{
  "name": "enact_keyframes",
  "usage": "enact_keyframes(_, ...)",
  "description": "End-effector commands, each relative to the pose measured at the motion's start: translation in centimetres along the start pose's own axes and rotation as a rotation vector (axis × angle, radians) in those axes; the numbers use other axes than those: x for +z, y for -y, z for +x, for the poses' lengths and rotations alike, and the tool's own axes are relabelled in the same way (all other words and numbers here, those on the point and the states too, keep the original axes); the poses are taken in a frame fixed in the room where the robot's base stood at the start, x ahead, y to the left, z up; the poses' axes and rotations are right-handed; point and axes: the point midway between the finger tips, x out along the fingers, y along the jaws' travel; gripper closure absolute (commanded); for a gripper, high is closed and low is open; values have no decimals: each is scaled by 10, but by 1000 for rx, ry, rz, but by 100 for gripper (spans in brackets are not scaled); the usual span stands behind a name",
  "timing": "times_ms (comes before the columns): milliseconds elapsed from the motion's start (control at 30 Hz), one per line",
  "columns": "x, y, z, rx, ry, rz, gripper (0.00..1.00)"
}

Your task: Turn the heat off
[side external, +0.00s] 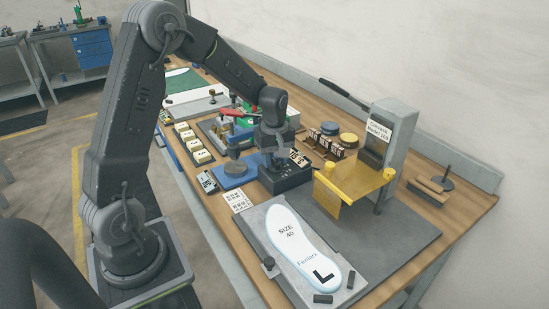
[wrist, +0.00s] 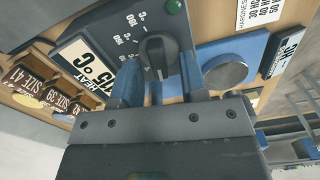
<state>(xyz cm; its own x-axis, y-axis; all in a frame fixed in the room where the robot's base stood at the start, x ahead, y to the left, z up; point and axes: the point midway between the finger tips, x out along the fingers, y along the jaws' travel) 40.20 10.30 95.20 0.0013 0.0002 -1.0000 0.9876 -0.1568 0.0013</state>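The heat control is a dark box (side external: 287,178) on the bench below my gripper. In the wrist view the box (wrist: 178,38) carries a black knob (wrist: 157,55), printed temperature marks, a small green round lamp or button (wrist: 174,7) and a "HEAT °C" label (wrist: 85,68). My gripper (wrist: 160,82) is open, with its two fingers apart and the knob showing between and just past them. I cannot tell whether the fingers touch the knob, nor its exact setting. In the side view my gripper (side external: 273,150) hides the knob.
A blue pad with a round metal disc (wrist: 226,70) lies beside the box. A yellow press table (side external: 355,180) stands to the right. A white insole (side external: 301,250) lies on a grey plate in front. Size-labelled blocks (side external: 325,142) sit behind the box.

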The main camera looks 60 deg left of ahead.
Motion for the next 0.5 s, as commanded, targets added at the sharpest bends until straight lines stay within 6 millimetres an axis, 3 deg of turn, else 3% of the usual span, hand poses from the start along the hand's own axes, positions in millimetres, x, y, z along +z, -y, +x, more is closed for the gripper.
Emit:
enact_keyframes(300,0,0,-3,0,0,2,60)
enact_keyframes(500,0,-1,-33,5,-3,2,60)
